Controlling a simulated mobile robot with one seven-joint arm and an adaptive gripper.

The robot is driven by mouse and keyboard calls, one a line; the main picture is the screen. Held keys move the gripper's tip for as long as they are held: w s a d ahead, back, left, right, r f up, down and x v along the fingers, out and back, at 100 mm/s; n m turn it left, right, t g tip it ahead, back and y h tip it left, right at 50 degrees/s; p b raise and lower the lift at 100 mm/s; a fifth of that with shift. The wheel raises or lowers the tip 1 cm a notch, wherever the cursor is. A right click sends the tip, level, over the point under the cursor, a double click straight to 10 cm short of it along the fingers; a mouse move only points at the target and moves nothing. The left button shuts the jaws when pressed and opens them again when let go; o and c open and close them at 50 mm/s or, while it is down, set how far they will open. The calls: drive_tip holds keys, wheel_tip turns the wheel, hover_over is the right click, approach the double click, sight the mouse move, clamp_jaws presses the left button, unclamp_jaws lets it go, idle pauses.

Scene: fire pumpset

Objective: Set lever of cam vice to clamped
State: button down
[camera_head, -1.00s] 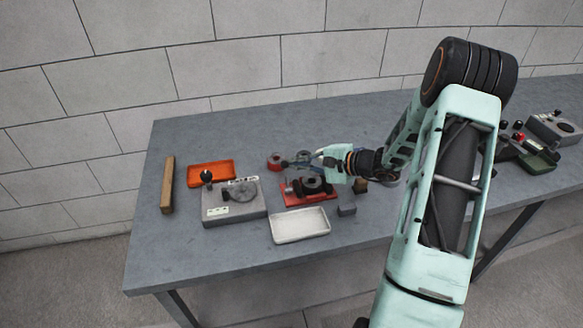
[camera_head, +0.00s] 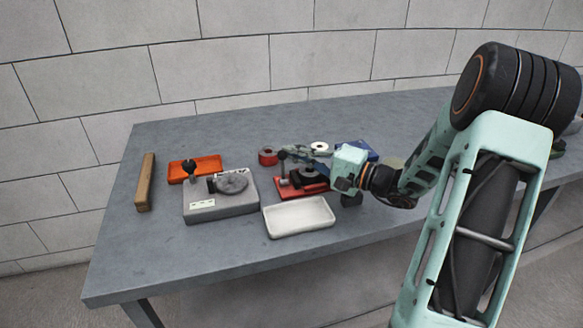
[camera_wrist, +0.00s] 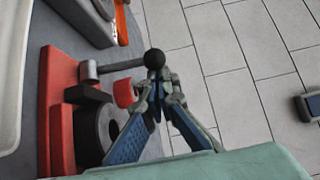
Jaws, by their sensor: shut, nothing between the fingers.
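The cam vice has a red base (camera_head: 303,189) and a dark round body; it also shows in the wrist view (camera_wrist: 58,110). Its grey lever rod (camera_wrist: 122,65) ends in a black ball knob (camera_wrist: 155,59), and a dark knob shows in the head view (camera_head: 282,154). In the wrist view the rod points right from the vice. My gripper (camera_wrist: 159,82) is shut and empty, with its fingertips at the knob. I cannot tell whether they touch it. My gripper (camera_head: 295,153) in the head view reaches in from the right, above the vice, partly hiding it.
A grey fixture (camera_head: 220,205) with a black-knobbed lever, an orange tray (camera_head: 208,164) and a wooden bar (camera_head: 145,182) are to the left. A white tray (camera_head: 300,229) lies in front of the vice. A red roll (camera_head: 267,156) is behind it. The bench's front left (camera_head: 150,255) is clear.

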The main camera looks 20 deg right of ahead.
sight(286, 157)
drive_tip(key=shift+s+f+n+t+y+b, duration=0.3)
drive_tip(key=shift+s+n+b, duration=0.15)
drive_tip(key=shift+b, duration=0.6)
drive_tip(key=shift+s+r+b, duration=0.1)
drive_tip(key=shift+s+b, duration=0.15)
drive_tip(key=shift+b, duration=0.15)
drive_tip(key=shift+s+b, duration=1.05)
drive_tip(key=shift+s, duration=0.25)
drive_tip(key=shift+r, duration=0.1)
drive_tip(key=w+d, duration=0.1)
drive_tip(key=w+d+r+p, duration=0.1)
drive_tip(key=shift+w+d+r, duration=0.2)
drive_tip(key=shift+w+d, duration=0.15)
drive_tip(key=s+d+f, duration=0.1)
drive_tip(key=s+d, duration=0.1)
drive_tip(key=s+d+f, duration=0.1)
drive_tip(key=s+d, duration=0.1)
drive_tip(key=s+d+f, duration=0.1)
drive_tip(key=s+d, duration=0.1)
drive_tip(key=shift+f+p, duration=0.2)
drive_tip(key=shift+p, duration=0.2)
